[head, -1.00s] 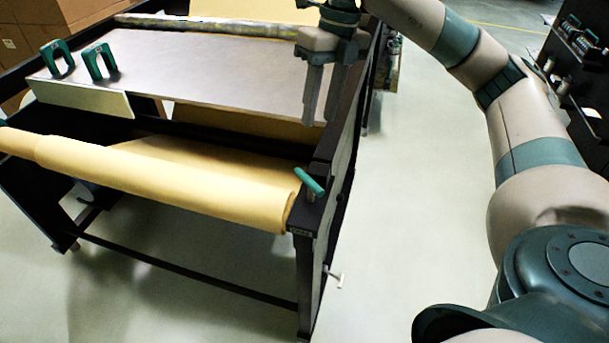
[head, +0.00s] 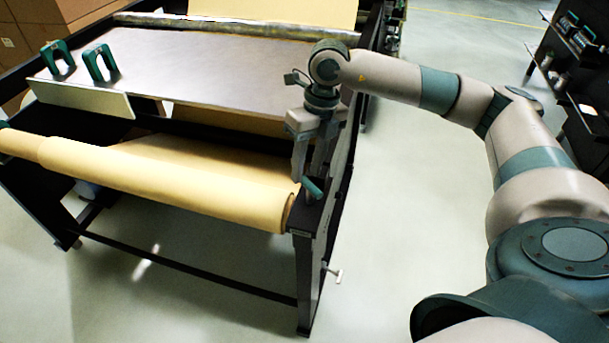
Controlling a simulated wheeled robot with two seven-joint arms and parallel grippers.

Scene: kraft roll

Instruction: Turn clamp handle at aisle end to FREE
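The teal clamp handle (head: 312,190) sits on top of the black corner post at the right end of the kraft roll (head: 165,178). It lies at a slant, and its upper part is partly covered by my gripper. My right gripper (head: 309,175) points down from above, its two fingers spread apart, with the tips at or just above the handle. I cannot tell whether the fingers touch it. A small label (head: 300,234) on the post below is too small to read. My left gripper is out of view.
The black frame (head: 309,275) carries a grey tabletop (head: 200,75) with two green-handled tools (head: 95,62) at its left. A small white T-shaped knob (head: 333,272) sticks out low on the post. The aisle floor (head: 420,240) is clear; a dark shelf (head: 575,60) stands at right.

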